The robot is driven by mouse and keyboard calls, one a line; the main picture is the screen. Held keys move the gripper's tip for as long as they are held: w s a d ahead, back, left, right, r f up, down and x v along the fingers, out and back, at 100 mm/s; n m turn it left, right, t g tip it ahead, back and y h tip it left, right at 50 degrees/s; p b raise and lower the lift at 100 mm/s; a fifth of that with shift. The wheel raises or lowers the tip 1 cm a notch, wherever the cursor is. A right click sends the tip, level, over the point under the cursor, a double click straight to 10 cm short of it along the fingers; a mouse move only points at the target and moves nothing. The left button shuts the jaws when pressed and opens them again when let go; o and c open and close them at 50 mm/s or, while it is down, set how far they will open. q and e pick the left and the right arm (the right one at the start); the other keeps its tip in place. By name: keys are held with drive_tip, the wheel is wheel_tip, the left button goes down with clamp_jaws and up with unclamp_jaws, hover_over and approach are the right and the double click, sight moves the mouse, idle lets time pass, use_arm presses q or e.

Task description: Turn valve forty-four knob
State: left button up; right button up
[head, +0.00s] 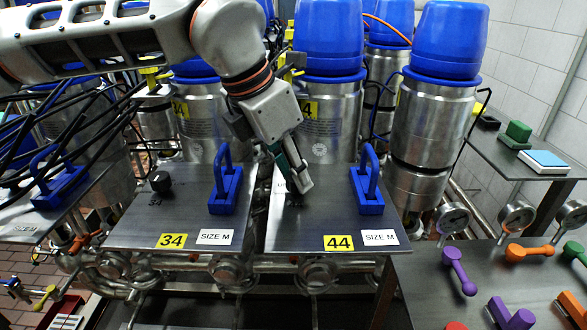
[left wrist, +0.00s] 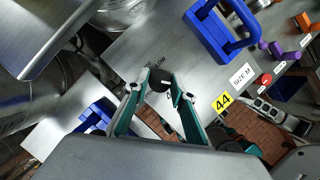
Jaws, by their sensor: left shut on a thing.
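The valve forty-four panel (head: 310,228) is a grey metal plate with a yellow 44 label (head: 338,243) and a SIZE M label. Its black knob (left wrist: 160,80) shows in the left wrist view between the fingertips; in the head view my gripper hides it. My left gripper (head: 297,188) reaches down from above onto the left part of this plate. In the left wrist view the left gripper (left wrist: 160,84) has its green-sided fingers closed around the knob. A blue handle (head: 367,185) stands on the right of the plate. My right gripper is in neither view.
Panel 34 (head: 170,215) lies to the left, with its own black knob (head: 160,181) and blue handle (head: 225,185). Tall steel cylinders with blue caps (head: 330,40) stand close behind. A table (head: 440,285) with coloured levers is at the right.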

use_arm(q)
drive_tip(key=m+g+p, duration=0.1)
drive_tip(key=m, duration=0.1)
drive_tip(key=m+h+p, duration=0.1)
drive_tip(key=m+p, duration=0.1)
drive_tip(key=m, duration=0.1)
drive_tip(key=shift+w+r+g, duration=0.1)
drive_tip(key=shift+w+g, duration=0.05)
drive_tip(key=shift+g, duration=0.25)
drive_tip(key=shift+m+p, duration=0.3)
drive_tip(key=shift+m, duration=0.1)
drive_tip(key=shift+m+g+p, duration=0.3)
drive_tip(key=shift+m+g, duration=0.1)
drive_tip(key=shift+m, duration=0.4)
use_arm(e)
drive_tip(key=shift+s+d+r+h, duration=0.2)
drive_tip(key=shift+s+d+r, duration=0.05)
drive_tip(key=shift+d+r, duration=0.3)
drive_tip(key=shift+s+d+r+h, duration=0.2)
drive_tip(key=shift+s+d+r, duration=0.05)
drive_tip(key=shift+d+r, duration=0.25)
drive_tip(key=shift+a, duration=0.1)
use_arm(q)
drive_tip(key=o, duration=1.1)
